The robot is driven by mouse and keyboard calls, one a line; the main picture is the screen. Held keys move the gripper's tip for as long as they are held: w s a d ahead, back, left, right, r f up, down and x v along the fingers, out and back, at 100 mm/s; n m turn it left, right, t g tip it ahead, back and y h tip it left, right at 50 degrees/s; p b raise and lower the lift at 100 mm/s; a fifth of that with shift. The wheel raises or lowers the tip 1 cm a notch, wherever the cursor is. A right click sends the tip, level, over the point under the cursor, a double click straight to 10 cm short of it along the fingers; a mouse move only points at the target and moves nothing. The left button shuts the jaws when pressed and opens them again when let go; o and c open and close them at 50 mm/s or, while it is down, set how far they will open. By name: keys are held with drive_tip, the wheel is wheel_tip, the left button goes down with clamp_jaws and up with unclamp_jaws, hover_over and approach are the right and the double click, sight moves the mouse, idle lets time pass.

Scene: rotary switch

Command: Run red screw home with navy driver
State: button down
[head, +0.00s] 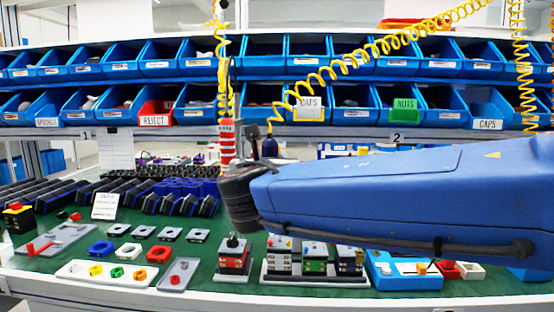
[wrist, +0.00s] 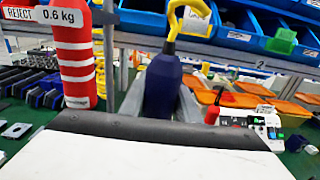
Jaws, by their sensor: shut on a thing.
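In the head view the navy driver (head: 269,148) shows just above the end of my arm, under a yellow coiled cord. My fingers are mostly hidden there behind the wrist. The driver's lower end is hidden in both views. I cannot pick out the red screw for certain; small red parts on the bench are too small to tell apart.
A red-and-white striped cylinder (wrist: 78,55) marked 0.6 kg hangs close to the left of the driver. Blue bins (head: 345,105) line the shelves behind. The green bench holds stacked blocks (head: 234,256), a white tray (head: 75,270) and a blue fixture (head: 405,279).

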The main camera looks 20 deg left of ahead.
drive_tip(key=shift+f, duration=2.35)
drive_tip(key=c, duration=1.9)
unclamp_jaws()
clamp_jaws()
